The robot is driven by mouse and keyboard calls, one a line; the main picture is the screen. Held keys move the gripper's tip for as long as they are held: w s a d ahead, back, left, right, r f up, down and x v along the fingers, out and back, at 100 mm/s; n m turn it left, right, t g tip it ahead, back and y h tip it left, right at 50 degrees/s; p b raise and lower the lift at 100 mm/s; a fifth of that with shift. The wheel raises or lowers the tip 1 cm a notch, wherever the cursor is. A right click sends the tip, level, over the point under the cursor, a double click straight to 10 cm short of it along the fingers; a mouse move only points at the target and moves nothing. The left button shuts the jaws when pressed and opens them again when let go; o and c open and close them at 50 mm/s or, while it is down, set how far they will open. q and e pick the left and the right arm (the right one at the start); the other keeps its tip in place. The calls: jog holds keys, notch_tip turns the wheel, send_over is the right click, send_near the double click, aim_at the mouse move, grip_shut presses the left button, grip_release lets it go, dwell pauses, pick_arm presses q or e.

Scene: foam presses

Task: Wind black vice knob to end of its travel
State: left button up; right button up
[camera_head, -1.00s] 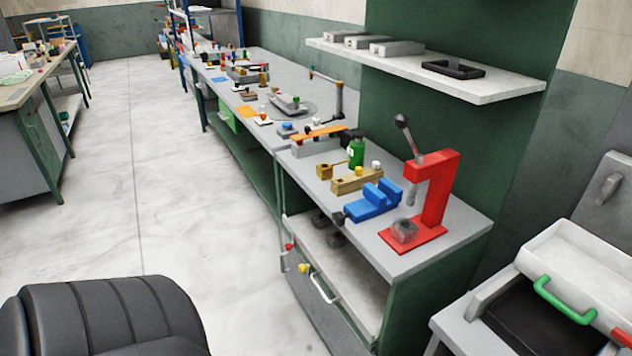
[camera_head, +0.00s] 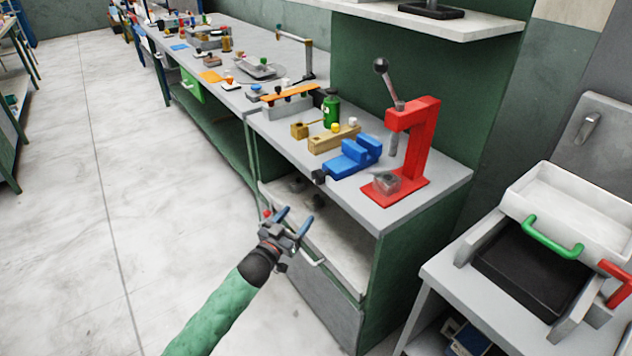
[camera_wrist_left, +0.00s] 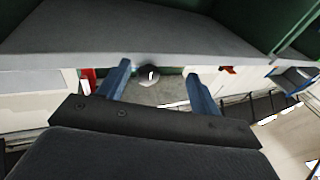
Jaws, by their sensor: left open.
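A blue vice (camera_head: 352,158) sits on the grey bench top near its front edge. Its black knob (camera_head: 319,176) sticks out at the vice's lower left end, by the bench edge. My left gripper (camera_head: 292,219) is open and empty, in front of the bench, below and left of the knob and apart from it. In the left wrist view its two blue fingers (camera_wrist_left: 158,70) stand apart below a grey edge. A small dark round thing (camera_wrist_left: 148,73) shows between them; I cannot tell whether it is the knob. My right gripper is not in view.
A red press (camera_head: 412,150) with a lever stands right of the vice. A wooden block (camera_head: 333,140) and a green bottle (camera_head: 331,110) stand behind it. The floor (camera_head: 150,180) at left is clear.

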aim_at(315, 179)
pick_arm(q)
jog(key=w+d+r+m+g+h, duration=0.1)
jog(key=w+r+m+h, duration=0.1)
jog(key=h, duration=0.1)
jog(key=w+d+r+m+g+h, duration=0.2)
jog(key=w+r+m, duration=0.1)
jog(key=w+d+r+m+g+h, duration=0.1)
jog(key=w+r+m+h, duration=0.1)
jog(key=h, duration=0.1)
jog(key=shift+w+d+r+g+h, duration=0.3)
jog(key=shift+d+r+g, duration=0.1)
jog(key=shift+w+d+r, duration=0.1)
jog(key=shift+w+d, duration=0.1)
jog(key=shift+d, duration=0.1)
jog(key=shift+w+d+r, duration=0.15)
jog(key=shift+w+d, duration=0.1)
jog(key=shift+d, duration=0.1)
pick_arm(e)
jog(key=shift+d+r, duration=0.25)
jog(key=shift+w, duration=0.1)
pick_arm(q)
jog(key=c, duration=1)
jog(key=shift+m, duration=0.4)
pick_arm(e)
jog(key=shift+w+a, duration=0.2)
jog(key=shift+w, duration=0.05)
